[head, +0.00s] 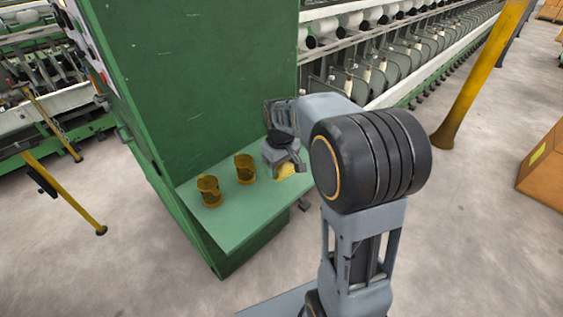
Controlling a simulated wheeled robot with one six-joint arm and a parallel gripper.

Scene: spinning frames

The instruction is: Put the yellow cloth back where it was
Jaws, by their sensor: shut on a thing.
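My gripper (287,167) is over the right end of the green ledge (232,222) on the end of the machine. It is shut on the yellow cloth (286,173), which shows as a small yellow patch below and between the fingers. The gripper hides part of the cloth. I cannot tell whether the cloth touches the ledge or hangs just above it.
Two amber-brown cup-like holders (209,191) stand on the ledge left of my gripper. The tall green panel (205,90) rises behind the ledge. Spinning frames run off to the back right. A yellow post (482,70) and a cardboard box (545,170) stand at the right.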

